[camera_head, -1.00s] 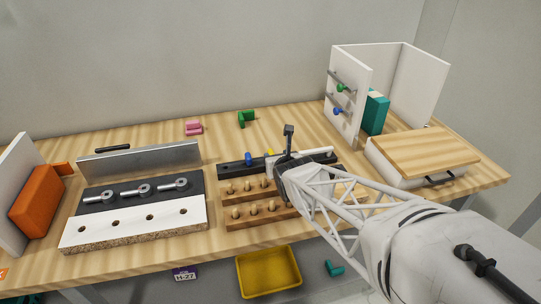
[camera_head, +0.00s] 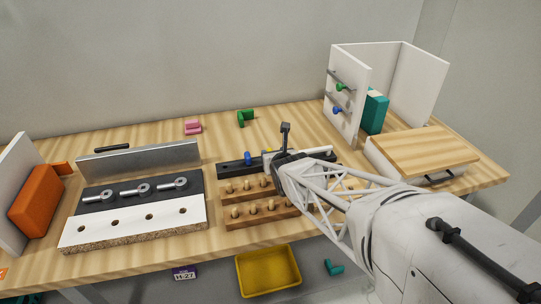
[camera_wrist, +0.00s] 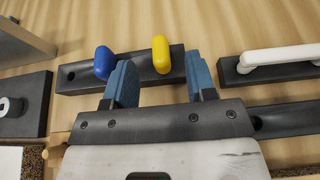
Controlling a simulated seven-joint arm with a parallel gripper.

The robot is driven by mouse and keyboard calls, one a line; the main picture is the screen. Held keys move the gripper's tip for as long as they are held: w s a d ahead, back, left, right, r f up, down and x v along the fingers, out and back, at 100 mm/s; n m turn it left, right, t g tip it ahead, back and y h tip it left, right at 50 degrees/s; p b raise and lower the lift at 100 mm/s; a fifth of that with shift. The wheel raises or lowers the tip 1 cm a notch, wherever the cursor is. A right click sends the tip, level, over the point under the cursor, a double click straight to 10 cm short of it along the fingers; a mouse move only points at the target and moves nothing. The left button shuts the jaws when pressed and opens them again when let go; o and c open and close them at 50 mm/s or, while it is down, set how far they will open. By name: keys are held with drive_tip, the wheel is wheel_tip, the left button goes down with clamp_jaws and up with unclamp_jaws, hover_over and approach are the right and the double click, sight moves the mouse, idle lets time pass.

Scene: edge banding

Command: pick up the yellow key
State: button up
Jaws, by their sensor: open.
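The yellow key (camera_wrist: 161,54) stands in a black holder bar (camera_wrist: 75,78) in the wrist view, with a blue key (camera_wrist: 103,62) to its left. My gripper (camera_wrist: 160,80) is open, with one blue-padded finger to each side of the yellow key's line; the left finger is between the blue and yellow keys. Whether the pads are level with the key is hard to tell, and I see no contact. In the head view only a sliver of the yellow key (camera_head: 268,151) shows behind my gripper (camera_head: 271,163); the blue key (camera_head: 248,158) is clear.
A white handle (camera_wrist: 280,55) lies on a black bar to the right. Wooden peg racks (camera_head: 240,217) stand in front. A metal-backed fixture (camera_head: 140,160) is at left; a white cabinet (camera_head: 349,115) and a wood-topped box (camera_head: 425,150) are at right.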

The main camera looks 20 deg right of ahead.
drive_tip(key=shift+x, duration=2.55)
drive_tip(key=shift+c, duration=0.3)
drive_tip(key=shift+r, duration=0.1)
clamp_jaws()
